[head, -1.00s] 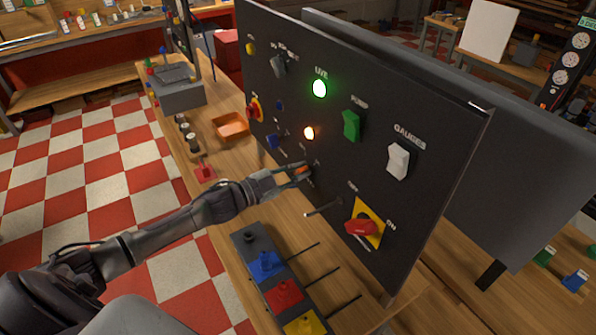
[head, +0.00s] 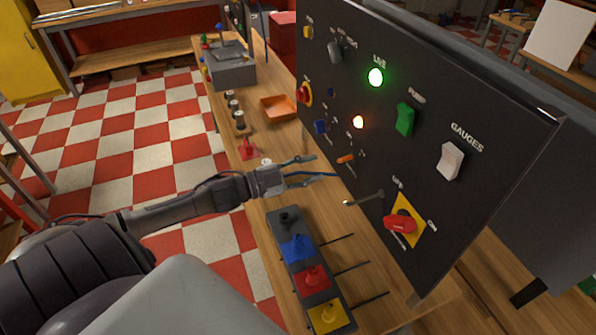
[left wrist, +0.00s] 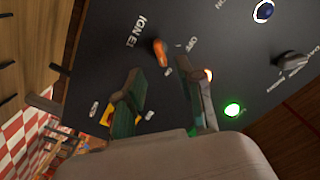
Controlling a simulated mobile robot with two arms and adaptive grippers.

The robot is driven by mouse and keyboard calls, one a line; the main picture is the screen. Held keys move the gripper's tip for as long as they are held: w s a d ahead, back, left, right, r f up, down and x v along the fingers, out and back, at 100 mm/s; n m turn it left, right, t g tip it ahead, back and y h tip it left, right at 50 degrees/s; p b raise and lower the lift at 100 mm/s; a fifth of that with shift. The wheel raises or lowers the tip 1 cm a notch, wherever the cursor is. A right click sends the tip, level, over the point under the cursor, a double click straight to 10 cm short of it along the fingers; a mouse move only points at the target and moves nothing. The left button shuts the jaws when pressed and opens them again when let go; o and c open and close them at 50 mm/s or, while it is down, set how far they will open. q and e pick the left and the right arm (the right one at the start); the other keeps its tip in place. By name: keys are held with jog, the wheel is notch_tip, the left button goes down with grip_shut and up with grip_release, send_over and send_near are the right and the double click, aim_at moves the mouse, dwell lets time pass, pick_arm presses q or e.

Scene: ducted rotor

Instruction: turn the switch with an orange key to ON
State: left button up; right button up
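The orange key (head: 346,159) sits in its switch on the black panel (head: 470,205), left of the red handle on the yellow plate. In the left wrist view the orange key (left wrist: 160,52) shows near large "IGN" lettering, with "OFF" on one side. Its lower end points toward another small label that I cannot read. My left gripper (head: 325,166) is open and empty in front of the key, apart from it. In the left wrist view its spread fingers (left wrist: 160,85) stand on either side below the key. My right gripper is not in view.
A metal lever (head: 364,200) juts from the panel beside the red rotary handle (head: 400,224). A green light (head: 376,77), a green switch (head: 405,119) and a white switch (head: 451,160) are above. A block of coloured levers (head: 312,275) stands on the bench below.

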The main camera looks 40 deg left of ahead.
pick_arm(q)
jog(key=v, duration=0.3)
dwell(0.7)
